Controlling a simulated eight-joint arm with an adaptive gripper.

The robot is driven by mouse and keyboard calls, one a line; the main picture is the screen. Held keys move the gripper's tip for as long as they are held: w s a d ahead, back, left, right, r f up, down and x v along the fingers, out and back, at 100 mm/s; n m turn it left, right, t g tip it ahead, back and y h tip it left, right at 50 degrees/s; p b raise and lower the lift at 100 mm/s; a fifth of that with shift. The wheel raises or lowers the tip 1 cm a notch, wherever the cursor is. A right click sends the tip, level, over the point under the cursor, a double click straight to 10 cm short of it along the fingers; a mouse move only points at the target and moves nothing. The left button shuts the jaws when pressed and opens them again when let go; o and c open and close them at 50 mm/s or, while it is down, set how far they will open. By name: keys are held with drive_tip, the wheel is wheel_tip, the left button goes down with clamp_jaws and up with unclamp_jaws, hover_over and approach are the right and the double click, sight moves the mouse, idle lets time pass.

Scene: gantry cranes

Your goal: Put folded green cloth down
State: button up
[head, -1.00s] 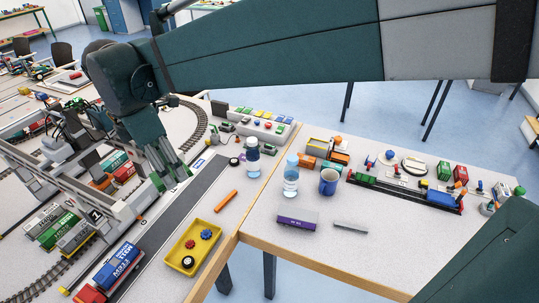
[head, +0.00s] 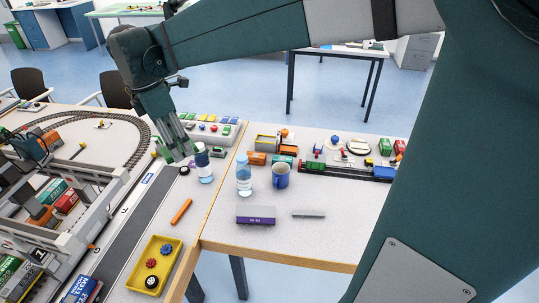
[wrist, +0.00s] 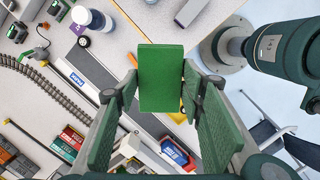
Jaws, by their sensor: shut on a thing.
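The folded green cloth (wrist: 160,78) is a flat, bright green rectangle between the finger pads in the wrist view. My gripper (wrist: 162,92) is shut on it and holds it above the layout table. In the head view my gripper (head: 181,153) points down near the back of the dark road strip (head: 112,222), just left of a dark-and-white bottle (head: 204,165). I cannot make out the cloth there; the fingers seem to hide it. The exact height above the table is hard to tell.
A yellow tray (head: 158,262) with wheels and an orange stick (head: 181,211) lie along the road's right side. A clear bottle (head: 244,177), blue mug (head: 280,176) and purple-and-grey box (head: 256,215) stand on the right table. A gantry crane (head: 75,235) is left. Part of the road strip is bare.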

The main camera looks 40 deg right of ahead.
drive_tip(key=w+d+m, duration=0.1)
drive_tip(key=d+m, duration=0.1)
drive_tip(key=d, duration=1.3)
drive_tip(key=m+g+p, duration=0.1)
drive_tip(key=m, duration=0.6)
hover_over(330, 186)
wheel_tip(330, 186, down, 25)
drive_tip(key=shift+w+a+f+y, duration=0.2)
drive_tip(key=shift+w+f+y, duration=0.1)
drive_tip(key=shift+f, duration=0.35)
drive_tip(key=shift+f+b, duration=0.45)
drive_tip(key=shift+f, duration=2.7)
drive_tip(key=shift+f+b, duration=0.4)
drive_tip(key=shift+f, duration=1.45)
